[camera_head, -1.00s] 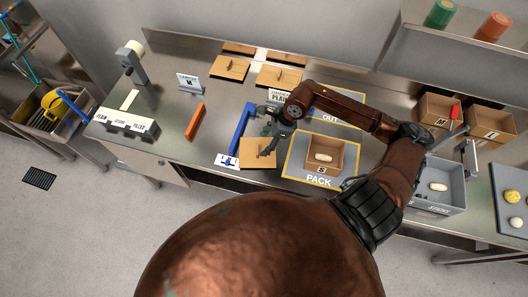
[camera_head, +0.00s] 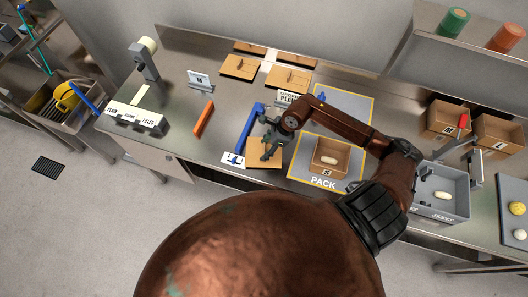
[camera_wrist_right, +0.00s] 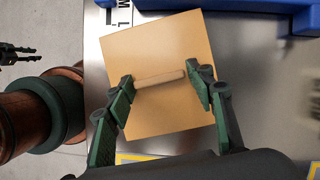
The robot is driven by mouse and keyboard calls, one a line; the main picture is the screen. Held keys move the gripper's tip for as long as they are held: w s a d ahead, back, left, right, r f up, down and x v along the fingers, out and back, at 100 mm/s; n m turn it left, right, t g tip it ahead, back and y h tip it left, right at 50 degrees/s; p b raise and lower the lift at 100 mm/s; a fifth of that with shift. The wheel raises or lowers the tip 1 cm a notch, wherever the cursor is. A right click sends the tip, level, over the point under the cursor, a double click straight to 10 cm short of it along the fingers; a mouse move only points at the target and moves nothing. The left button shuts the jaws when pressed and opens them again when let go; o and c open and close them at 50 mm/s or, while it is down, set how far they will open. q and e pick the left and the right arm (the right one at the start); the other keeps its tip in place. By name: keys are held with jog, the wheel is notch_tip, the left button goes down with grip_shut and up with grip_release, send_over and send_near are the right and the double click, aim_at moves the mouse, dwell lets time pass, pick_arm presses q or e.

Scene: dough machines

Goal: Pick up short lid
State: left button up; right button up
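A square tan wooden lid (camera_head: 257,153) with a bar handle lies on the steel table beside the blue L-shaped guide. I take it for the short lid, though no name shows on it. In the right wrist view the lid (camera_wrist_right: 155,115) sits slightly turned, its pale handle (camera_wrist_right: 160,77) across the middle. My right gripper (camera_head: 268,148) is low over this lid. Its fingers (camera_wrist_right: 160,84) are apart, one near each end of the handle; contact is not clear. A dark gripper, seemingly my left (camera_wrist_right: 20,52), shows small at the left edge of the right wrist view.
The blue guide (camera_head: 248,128) stands along the lid's back left, a size card (camera_head: 232,159) at its front. An open box (camera_head: 341,149) marked S, holding a pale piece, stands on the PACK area to the right. Other lids (camera_head: 239,67) lie at the back. An orange block (camera_head: 204,118) stands left.

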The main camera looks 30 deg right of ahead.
jog(key=c, duration=0.9)
